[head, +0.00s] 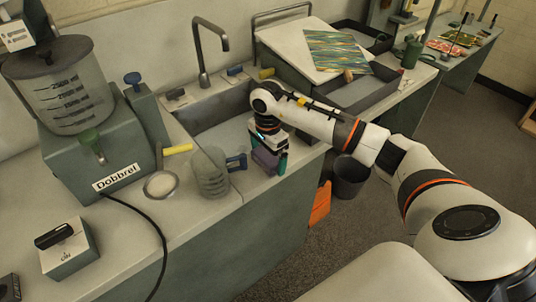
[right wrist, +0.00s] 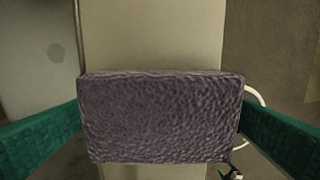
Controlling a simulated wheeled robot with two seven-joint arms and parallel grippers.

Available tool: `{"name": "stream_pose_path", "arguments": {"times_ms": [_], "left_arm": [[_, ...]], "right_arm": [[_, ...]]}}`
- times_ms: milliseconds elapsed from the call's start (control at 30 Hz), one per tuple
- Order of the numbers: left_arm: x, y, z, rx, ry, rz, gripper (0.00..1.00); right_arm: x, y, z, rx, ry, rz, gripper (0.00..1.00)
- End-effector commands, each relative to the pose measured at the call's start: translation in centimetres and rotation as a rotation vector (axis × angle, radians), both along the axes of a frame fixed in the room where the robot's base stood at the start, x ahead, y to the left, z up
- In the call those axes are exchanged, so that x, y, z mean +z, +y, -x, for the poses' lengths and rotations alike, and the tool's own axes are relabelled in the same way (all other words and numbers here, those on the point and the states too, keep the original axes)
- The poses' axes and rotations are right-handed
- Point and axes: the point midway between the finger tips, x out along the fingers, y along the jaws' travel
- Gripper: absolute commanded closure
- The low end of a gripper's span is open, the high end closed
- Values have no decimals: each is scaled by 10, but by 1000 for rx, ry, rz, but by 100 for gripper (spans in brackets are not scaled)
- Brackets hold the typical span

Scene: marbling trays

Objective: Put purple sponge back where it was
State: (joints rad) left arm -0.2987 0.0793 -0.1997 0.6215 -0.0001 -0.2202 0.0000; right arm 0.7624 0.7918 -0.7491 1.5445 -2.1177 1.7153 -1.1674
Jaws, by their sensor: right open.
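The purple sponge (right wrist: 160,118) is a textured block that fills the middle of the right wrist view. In the head view the sponge (head: 264,160) is at the front rim of the sink (head: 212,117), partly covered by my gripper. My right gripper (head: 270,161) points down there, open, with a green finger on each side of the sponge. The fingers look very close to its ends; I cannot tell whether they touch. A pale strip shows beneath the sponge in the right wrist view, but I cannot tell whether it rests on it. My left gripper is not in view.
A ribbed grey jug (head: 210,172) with a blue handle stands just left of the sponge. A round strainer (head: 161,185) and the "Dobbre!" machine (head: 105,150) are further left. A dark bin (head: 350,177) and an orange item (head: 320,204) are below the counter.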

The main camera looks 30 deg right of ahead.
Motion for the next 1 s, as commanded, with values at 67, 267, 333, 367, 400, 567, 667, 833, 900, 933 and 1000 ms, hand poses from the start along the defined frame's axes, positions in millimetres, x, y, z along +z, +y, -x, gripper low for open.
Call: {"name": "stream_pose_path", "arguments": {"times_ms": [67,267,333,367,400,567,667,833,900,933,1000], "left_arm": [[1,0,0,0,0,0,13],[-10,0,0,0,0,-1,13],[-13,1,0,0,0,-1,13],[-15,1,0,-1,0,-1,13],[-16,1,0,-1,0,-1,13],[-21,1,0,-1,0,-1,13],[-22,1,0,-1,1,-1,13],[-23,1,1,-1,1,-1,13],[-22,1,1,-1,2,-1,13],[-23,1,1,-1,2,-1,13],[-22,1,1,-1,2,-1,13]], "right_arm": [[7,0,-1,0,-3,0,0],[43,0,-2,1,-7,0,0],[59,0,-2,0,-7,0,0],[66,0,-2,0,-7,0,0],[75,0,-1,1,-6,1,0],[103,0,-1,0,-4,1,0],[114,0,-1,0,-2,0,0],[122,0,0,0,0,0,0],[122,0,0,0,0,0,0],[122,0,0,0,1,0,0],[122,0,0,0,0,0,0]]}}
